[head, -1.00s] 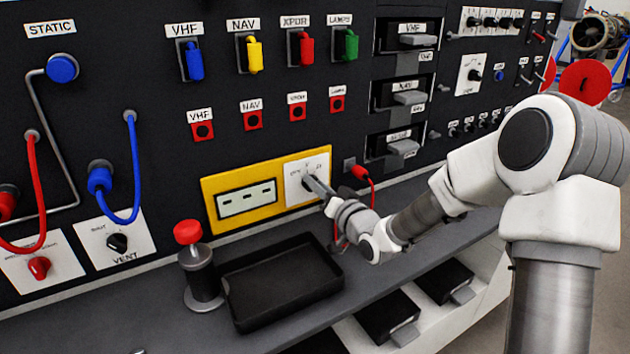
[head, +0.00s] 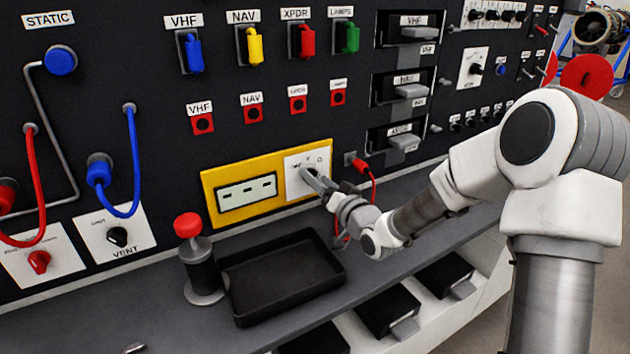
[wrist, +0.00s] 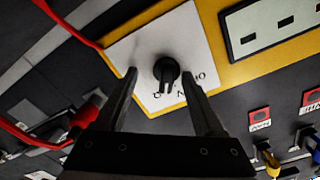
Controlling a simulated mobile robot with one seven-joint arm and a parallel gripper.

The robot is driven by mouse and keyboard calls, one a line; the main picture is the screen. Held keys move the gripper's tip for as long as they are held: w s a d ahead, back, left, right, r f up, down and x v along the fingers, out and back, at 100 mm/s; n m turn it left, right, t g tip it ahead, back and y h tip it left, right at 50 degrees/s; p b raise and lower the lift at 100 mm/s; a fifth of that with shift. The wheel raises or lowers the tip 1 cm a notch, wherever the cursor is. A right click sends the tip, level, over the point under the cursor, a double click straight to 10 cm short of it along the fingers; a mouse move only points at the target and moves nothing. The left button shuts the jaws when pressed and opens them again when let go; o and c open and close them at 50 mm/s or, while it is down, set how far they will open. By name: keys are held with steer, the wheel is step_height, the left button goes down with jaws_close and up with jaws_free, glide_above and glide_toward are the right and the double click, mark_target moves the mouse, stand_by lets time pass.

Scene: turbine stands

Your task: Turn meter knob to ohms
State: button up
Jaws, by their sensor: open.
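The yellow meter panel (head: 210,178) carries a display (head: 247,195) and a white knob plate (head: 322,160) marked OFF, V and an ohm sign. The black knob (wrist: 166,70) sits mid-plate in the wrist view, its narrow part extending down in the picture towards the marks. The exact mark it points to is hard to read. My gripper (wrist: 161,77) is open, one finger on each side of the knob with a gap on both sides. In the head view, my gripper (head: 312,177) is at the plate and hides most of the knob.
A red plug (head: 359,165) with a looping red cable is just right of the plate, close to my wrist. A black tray (head: 245,312) and a red-topped post (head: 199,268) stand on the shelf below. Grey drawer handles (head: 405,143) jut out at upper right.

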steer(key=shift+s+a+r, duration=0.1)
steer(key=shift+s+a, duration=0.2)
steer(key=shift+a, duration=0.15)
steer(key=v, duration=0.4)
steer(key=shift+s+d, duration=0.25)
steer(key=shift+d, duration=0.15)
steer(key=shift+d, duration=0.15)
